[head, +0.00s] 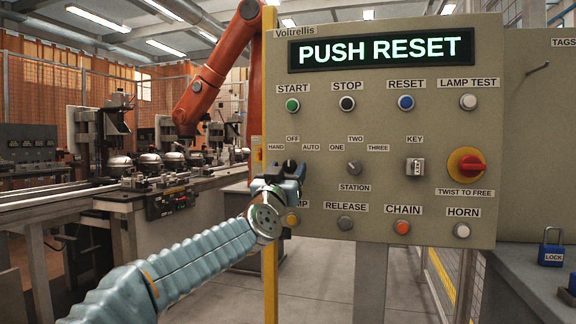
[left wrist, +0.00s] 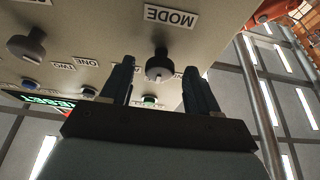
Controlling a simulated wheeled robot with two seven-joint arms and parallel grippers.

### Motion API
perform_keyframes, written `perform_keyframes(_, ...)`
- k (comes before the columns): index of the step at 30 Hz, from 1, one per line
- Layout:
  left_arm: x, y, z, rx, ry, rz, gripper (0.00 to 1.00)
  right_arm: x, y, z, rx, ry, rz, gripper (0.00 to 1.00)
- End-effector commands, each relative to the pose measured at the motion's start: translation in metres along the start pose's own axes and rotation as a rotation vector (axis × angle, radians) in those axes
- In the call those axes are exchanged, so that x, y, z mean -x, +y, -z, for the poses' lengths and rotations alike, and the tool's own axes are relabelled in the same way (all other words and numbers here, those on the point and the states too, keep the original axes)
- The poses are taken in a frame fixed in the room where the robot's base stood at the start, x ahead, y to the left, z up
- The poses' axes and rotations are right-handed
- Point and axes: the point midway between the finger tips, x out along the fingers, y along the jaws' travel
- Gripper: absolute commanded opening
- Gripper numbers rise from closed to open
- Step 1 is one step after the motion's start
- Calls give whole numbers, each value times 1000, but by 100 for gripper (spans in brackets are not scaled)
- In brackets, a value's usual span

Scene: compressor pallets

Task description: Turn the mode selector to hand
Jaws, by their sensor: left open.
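The mode selector (head: 289,164) is a dark round knob on the control panel's left side, under labels HAND, OFF and AUTO. Its pointer seems to face up towards OFF, but it is small and partly covered. In the left wrist view, which is upside down, the mode selector (left wrist: 159,66) shows beside the MODE label (left wrist: 171,16). My left gripper (head: 287,172) is at the knob in the head view. In the left wrist view my left gripper (left wrist: 159,72) is open, with a finger on each side of the knob and gaps between. My right gripper is out of view.
The grey panel (head: 385,120) has a display (head: 380,49) reading PUSH RESET. The station knob (head: 353,168) is right of the mode selector, and the red twist-to-free knob (head: 470,166) is farther right. The clamp button (head: 292,219) lies just below my gripper.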

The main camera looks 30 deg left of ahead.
Motion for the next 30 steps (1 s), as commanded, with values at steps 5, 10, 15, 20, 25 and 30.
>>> perform_keyframes(5, -10, 0, 0, 1, 0, 0, 60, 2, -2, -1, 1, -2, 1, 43)
perform_keyframes(10, -10, 0, 0, 0, 0, 0, 60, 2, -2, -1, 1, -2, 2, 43)
perform_keyframes(15, -10, 0, 0, 0, 0, 0, 44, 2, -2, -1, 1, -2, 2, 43)
perform_keyframes(20, -9, 0, 0, 1, 0, 0, 19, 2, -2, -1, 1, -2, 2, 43)
perform_keyframes(25, -9, 0, 0, 2, 0, 0, 6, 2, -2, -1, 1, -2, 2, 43)
perform_keyframes(30, -10, 1, 1, 25, -1, 8, 5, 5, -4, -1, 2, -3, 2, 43)
